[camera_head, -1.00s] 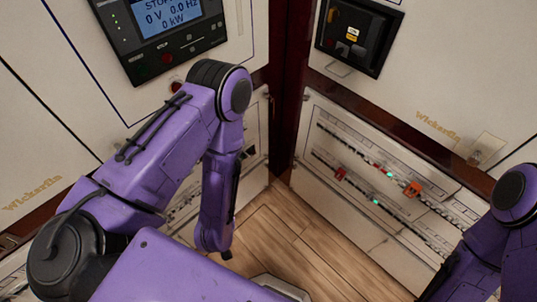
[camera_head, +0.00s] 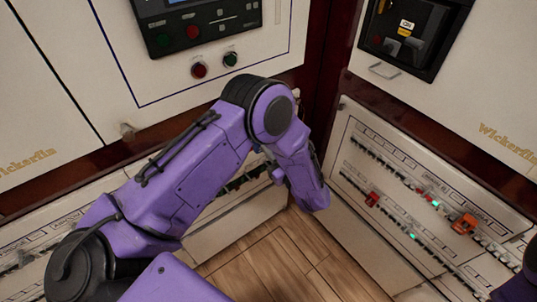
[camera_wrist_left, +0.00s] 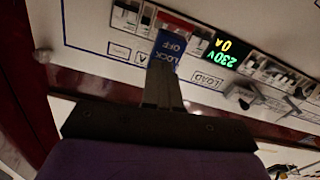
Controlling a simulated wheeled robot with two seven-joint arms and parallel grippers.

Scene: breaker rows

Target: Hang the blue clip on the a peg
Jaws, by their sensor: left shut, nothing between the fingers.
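The blue clip (camera_wrist_left: 172,47), marked LOCK OFF, shows in the left wrist view against a breaker row, with a red part (camera_wrist_left: 180,20) at its far end. My left gripper (camera_wrist_left: 163,68) is shut, its fingertips at the near edge of the clip with nothing held between them. I cannot tell whether they touch it. In the head view my left forearm hides the clip and gripper. I cannot pick out the a peg for sure; a grey knob-like part (camera_wrist_left: 241,95) stands right of the clip in the wrist view. My right gripper is out of view.
On the right panel (camera_head: 400,160) are breaker rows with a red clip (camera_head: 372,199) and an orange clip (camera_head: 464,223). A lit 230V display (camera_wrist_left: 226,52) is right of the blue clip. Red and green buttons (camera_head: 215,65) sit above my left arm. The wood floor (camera_head: 265,265) is clear.

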